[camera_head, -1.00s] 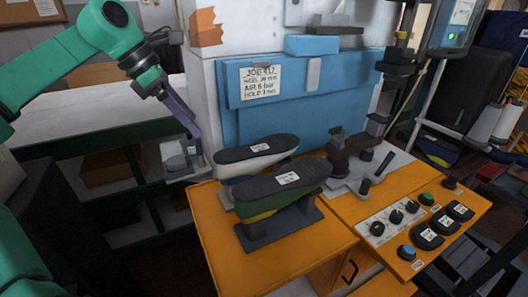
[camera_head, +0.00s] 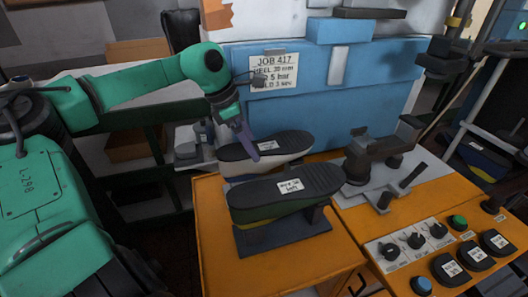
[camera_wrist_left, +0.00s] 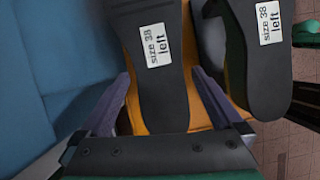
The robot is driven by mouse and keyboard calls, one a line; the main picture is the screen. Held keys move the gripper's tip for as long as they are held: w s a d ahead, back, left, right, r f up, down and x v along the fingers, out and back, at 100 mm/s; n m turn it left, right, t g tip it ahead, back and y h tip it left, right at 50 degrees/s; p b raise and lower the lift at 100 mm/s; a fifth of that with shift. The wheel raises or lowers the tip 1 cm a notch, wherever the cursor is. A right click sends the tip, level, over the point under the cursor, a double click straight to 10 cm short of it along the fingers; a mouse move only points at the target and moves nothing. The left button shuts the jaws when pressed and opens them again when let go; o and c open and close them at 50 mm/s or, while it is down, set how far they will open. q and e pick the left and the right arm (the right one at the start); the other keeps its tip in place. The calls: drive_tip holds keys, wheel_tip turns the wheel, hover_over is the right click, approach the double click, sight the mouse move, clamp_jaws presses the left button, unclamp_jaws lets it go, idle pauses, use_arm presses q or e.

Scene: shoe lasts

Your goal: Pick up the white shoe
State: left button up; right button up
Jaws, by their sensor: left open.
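The white shoe (camera_head: 238,167) lies sole up at the back of the orange bench; its dark sole carries a white label and its white side shows below. My left gripper (camera_head: 248,148) is over its left end, pointing down. In the left wrist view the shoe's dark sole (camera_wrist_left: 162,95) lies between the two purple fingers of my open left gripper (camera_wrist_left: 160,108). A gap shows beside the right finger; contact on the left is unclear. My right gripper is not in view.
A green and yellow shoe (camera_head: 262,212), also sole up on a stand, is close in front. A blue panel (camera_head: 380,78) stands behind. A dark clamp (camera_head: 375,160) and control knobs (camera_head: 415,241) are to the right.

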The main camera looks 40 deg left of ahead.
use_arm(q)
drive_tip(key=shift+x, duration=0.75)
clamp_jaws()
drive_tip(key=shift+w+r, duration=0.1)
drive_tip(key=shift+r, duration=0.1)
